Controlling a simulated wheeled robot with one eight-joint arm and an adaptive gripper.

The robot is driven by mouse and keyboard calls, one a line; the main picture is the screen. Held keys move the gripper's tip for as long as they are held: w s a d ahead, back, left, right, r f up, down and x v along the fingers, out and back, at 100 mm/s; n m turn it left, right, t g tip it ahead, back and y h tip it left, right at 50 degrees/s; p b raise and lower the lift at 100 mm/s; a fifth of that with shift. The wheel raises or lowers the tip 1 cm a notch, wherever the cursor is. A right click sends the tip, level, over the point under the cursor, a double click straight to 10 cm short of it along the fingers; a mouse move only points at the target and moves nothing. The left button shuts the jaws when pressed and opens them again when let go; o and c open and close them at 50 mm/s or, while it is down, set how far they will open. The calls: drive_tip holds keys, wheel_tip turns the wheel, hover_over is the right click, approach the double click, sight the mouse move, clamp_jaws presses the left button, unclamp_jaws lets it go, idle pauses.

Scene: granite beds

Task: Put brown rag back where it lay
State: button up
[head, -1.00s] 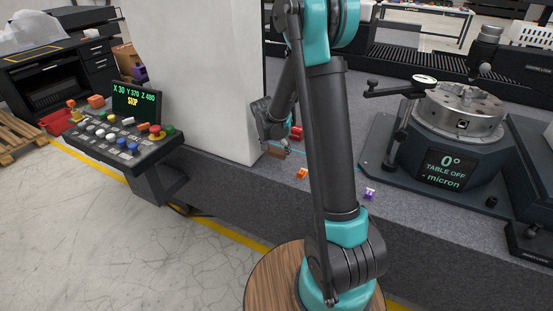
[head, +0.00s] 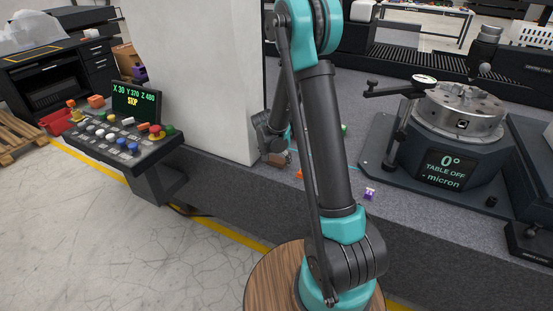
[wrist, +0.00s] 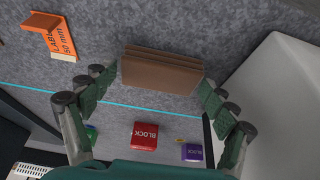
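The brown rag (wrist: 160,72) looks like a folded, layered brown slab in the wrist view. It lies on the grey granite bed (wrist: 225,30), with its ends toward my two fingers. My gripper (wrist: 156,88) is open, with one green-padded finger on each side of the rag; I cannot tell whether either finger touches it. In the head view the rag (head: 279,158) shows just below my gripper (head: 275,148), close to the foot of the pale column. My arm hides part of that area.
An orange label bracket (wrist: 57,34), a red block (wrist: 144,136) and a purple block (wrist: 192,152) are nearby. A pale column (head: 205,70) stands close beside the rag. A rotary table (head: 452,135) and a small purple item (head: 370,193) are to the right.

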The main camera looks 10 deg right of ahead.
drive_tip(key=shift+o, duration=0.5)
drive_tip(key=shift+r, duration=0.3)
drive_tip(key=v, duration=1.2)
drive_tip(key=s+d+f+n+y, duration=0.1)
drive_tip(key=s+d+n, duration=0.2)
drive_tip(key=s, duration=1)
drive_tip(key=s+d+f+n+y, duration=0.1)
drive_tip(key=s+d+n, duration=0.3)
drive_tip(key=s, duration=0.9)
drive_tip(key=shift+s+d+y, duration=0.15)
drive_tip(key=shift+d+y, duration=0.1)
drive_tip(key=shift+y, duration=0.15)
